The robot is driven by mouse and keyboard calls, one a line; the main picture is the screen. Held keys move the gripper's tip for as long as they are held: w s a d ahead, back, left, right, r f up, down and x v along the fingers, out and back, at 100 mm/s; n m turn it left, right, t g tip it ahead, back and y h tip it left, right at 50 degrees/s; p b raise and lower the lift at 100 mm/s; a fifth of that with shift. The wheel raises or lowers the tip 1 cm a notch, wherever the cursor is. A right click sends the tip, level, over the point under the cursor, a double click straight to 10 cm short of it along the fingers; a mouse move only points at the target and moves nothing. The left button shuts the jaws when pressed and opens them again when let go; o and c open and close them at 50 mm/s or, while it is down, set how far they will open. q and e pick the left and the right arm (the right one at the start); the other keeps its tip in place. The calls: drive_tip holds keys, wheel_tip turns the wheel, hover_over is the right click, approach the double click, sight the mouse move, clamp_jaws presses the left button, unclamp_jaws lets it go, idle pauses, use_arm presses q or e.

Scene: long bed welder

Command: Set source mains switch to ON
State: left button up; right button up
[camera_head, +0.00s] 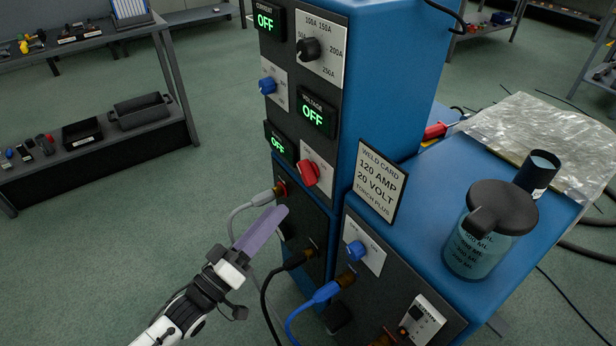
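The blue welding source (385,80) stands in the middle with a dark front panel. A red rotary knob (309,173) sits on a white plate, beside a small display (279,144) reading OFF in green. A small white plate with a black switch-like part (421,318) is on the lower unit; its label is too small to read. I cannot tell from lettering which one is the mains switch. My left gripper (277,216) is left of and below the red knob, apart from it, its purple-grey fingers pointing up and right. The fingers overlap, so their gap is hidden. My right gripper is out of view.
Cables (241,208) plug into the panel close to my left gripper. A black knob (308,49) and blue knobs (267,86) are nearby. A weld card (380,181) and a jar of blue liquid (487,232) stand on the lower unit.

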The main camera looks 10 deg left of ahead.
sight(303, 178)
use_arm(q)
drive_tip(key=x, duration=0.7)
drive_tip(key=r+x, duration=0.1)
drive_tip(key=x, duration=0.2)
drive_tip(key=shift+c, duration=0.5)
drive_tip(key=c, duration=0.7)
